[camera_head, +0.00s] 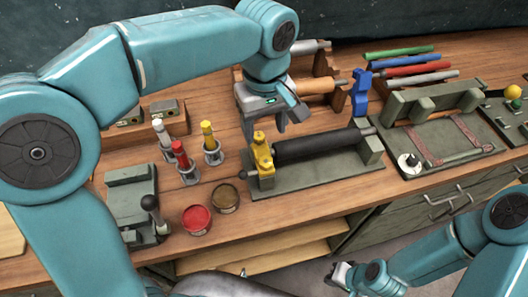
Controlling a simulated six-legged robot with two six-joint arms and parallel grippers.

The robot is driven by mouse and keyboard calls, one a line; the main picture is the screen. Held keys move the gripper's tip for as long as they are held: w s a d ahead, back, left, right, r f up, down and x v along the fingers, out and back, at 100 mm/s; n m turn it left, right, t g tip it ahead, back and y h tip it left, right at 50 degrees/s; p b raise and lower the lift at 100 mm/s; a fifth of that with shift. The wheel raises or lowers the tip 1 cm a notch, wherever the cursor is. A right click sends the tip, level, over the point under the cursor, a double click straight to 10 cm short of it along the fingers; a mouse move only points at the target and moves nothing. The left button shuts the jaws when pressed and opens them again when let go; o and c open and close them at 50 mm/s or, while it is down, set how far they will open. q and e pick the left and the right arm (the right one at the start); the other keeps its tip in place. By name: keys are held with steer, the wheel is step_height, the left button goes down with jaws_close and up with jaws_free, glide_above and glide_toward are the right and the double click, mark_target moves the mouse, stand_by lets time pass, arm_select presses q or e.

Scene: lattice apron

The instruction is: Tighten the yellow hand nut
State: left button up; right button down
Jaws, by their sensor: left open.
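The yellow hand nut (262,155) stands at the left end of a black roller (318,146), which lies in a grey-green fixture (315,178) on the bench. The nut is upright and knobbly. My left gripper (274,122) is open, pointing down above and slightly behind the nut. Its jaws look empty, and I see no contact with the nut. My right gripper (343,275) is low at the bottom of the view, in front of the bench and away from the fixture. Its jaws are too small to read.
Yellow, red and grey tubes stand in holders left of the fixture, with a red tin (196,218) and a brown tin (226,197) in front. A blue upright part (360,92) stands behind. A grey-green tray (440,145) lies right. A lever block (135,205) stands left.

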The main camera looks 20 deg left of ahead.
mark_target(267, 160)
arm_select(q)
step_height(267, 160, down, 10)
steer(key=shift+d+r, duration=0.1)
steer(key=shift+s+d+f, duration=0.1)
steer(key=shift+d+f, duration=0.1)
steer(key=shift+f, duration=0.15)
steer(key=shift+a, duration=0.15)
steer(key=c, duration=1)
steer(key=o, duration=0.9)
steer(key=shift+c, duration=0.2)
steer(key=shift+o, duration=0.7)
steer(key=shift+s, duration=0.1)
steer(key=shift+w+r, duration=0.25)
steer(key=shift+r, duration=0.1)
step_height(267, 160, up, 16)
steer(key=shift+s+f, duration=0.15)
steer(key=shift+s, duration=0.05)
